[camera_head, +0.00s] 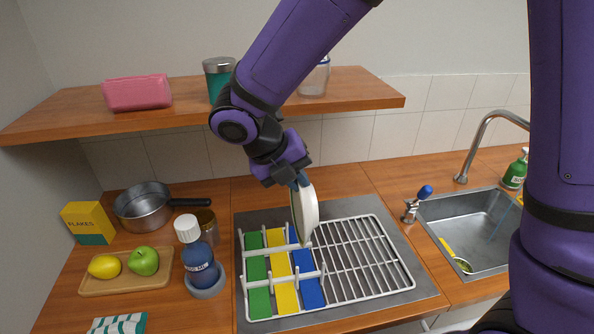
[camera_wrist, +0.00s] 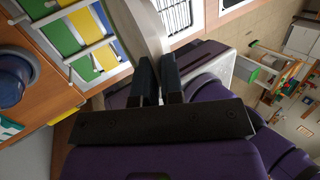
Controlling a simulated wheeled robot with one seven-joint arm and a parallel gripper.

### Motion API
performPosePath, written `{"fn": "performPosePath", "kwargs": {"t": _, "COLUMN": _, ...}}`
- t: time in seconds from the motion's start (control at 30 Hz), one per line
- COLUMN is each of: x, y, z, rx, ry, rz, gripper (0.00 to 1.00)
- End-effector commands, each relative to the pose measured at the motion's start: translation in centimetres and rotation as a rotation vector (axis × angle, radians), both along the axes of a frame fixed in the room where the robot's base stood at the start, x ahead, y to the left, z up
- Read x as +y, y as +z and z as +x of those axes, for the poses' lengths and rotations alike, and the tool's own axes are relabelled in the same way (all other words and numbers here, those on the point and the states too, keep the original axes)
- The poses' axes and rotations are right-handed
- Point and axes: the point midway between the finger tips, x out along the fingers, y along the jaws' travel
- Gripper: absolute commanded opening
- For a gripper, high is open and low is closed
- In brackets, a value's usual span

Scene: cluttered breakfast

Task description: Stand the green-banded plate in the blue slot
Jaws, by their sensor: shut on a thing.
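The plate (camera_head: 308,208) is white with a thin green line at its edge. It is held upright, nearly edge-on to the head camera, above the back of the dish rack. My gripper (camera_head: 299,182) is shut on its upper edge; in the wrist view the jaws (camera_wrist: 160,80) close on the pale plate (camera_wrist: 148,30). The blue slot (camera_head: 308,281) is the right one of three coloured strips, beside the yellow slot (camera_head: 282,272) and the green slot (camera_head: 257,277). The plate's lower edge covers part of the rack near the blue strip's back end; I cannot tell whether they touch.
White pegs and rails (camera_head: 322,270) stand around the slots. A blue bottle (camera_head: 200,264) stands left of the rack (camera_head: 365,258). The wooden shelf (camera_head: 370,92) overhangs behind. The sink (camera_head: 480,232) is at the right. The rack's right wire section is empty.

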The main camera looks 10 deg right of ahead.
Motion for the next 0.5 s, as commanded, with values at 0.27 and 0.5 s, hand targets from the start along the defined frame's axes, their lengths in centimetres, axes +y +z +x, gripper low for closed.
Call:
{"fn": "performPosePath", "kwargs": {"t": 0.27, "x": 0.0, "y": -2.2, "z": 0.0, "rx": 0.001, "ry": 0.000, "rz": -0.001, "gripper": 0.00}}
{"fn": "performPosePath", "kwargs": {"t": 0.5, "x": 0.0, "y": -4.1, "z": 0.0, "rx": 0.002, "ry": 0.001, "rz": -0.001, "gripper": 0.00}}
